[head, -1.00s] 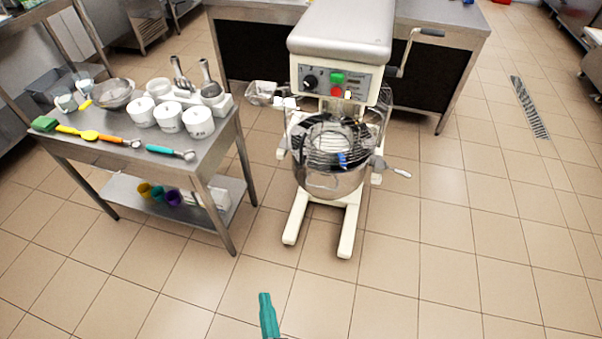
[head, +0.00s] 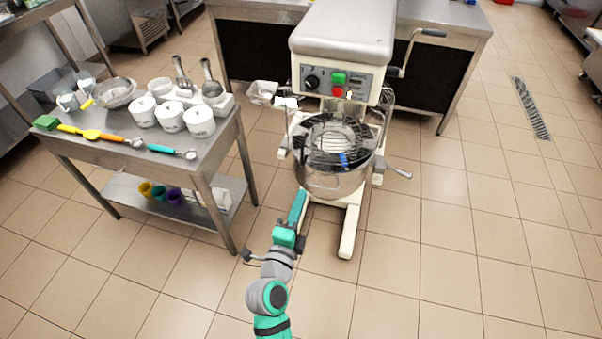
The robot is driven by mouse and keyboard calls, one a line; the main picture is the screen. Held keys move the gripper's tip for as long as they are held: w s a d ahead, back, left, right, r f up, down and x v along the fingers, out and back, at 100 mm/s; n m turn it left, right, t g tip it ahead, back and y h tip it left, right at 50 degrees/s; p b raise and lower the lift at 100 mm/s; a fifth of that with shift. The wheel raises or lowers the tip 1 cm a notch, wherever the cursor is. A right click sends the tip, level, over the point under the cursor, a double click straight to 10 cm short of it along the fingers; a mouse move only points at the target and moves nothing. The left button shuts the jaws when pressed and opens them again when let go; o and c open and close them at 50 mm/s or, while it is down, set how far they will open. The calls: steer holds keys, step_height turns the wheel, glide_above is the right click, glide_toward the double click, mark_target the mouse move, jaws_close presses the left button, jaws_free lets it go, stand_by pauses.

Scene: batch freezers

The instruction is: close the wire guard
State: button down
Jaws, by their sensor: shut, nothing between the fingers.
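The wire guard (head: 325,150) is a set of dark, curved wires over the steel bowl (head: 325,186) of the white floor mixer (head: 342,35). A small blue part (head: 343,160) shows at its front. More wires (head: 386,100) stand at the right of the mixer head; how far the guard is swung round is hard to tell. My gripper (head: 301,194) is teal, shut and empty. Its tips are in front of the bowl's lower left side, below the guard in the picture. Whether they touch the bowl cannot be told.
A steel table (head: 190,158) with white tubs (head: 169,117), scoops and coloured utensils stands left of the mixer. A clear chute (head: 262,92) sticks out left of the mixer. A bowl lever (head: 398,172) juts out right. The tiled floor is free in front and to the right.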

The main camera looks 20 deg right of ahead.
mark_target(302, 164)
steer(key=shift+w+a+x, duration=0.3)
steer(key=shift+a+x, duration=0.1)
steer(key=shift+x, duration=1.7)
steer(key=shift+w+a+x, duration=0.35)
steer(key=shift+a+x, duration=0.05)
steer(key=shift+x, duration=1.7)
steer(key=shift+w+a+x, duration=0.3)
steer(key=shift+a+x, duration=0.1)
steer(key=shift+x, duration=1.7)
steer(key=shift+f, duration=0.1)
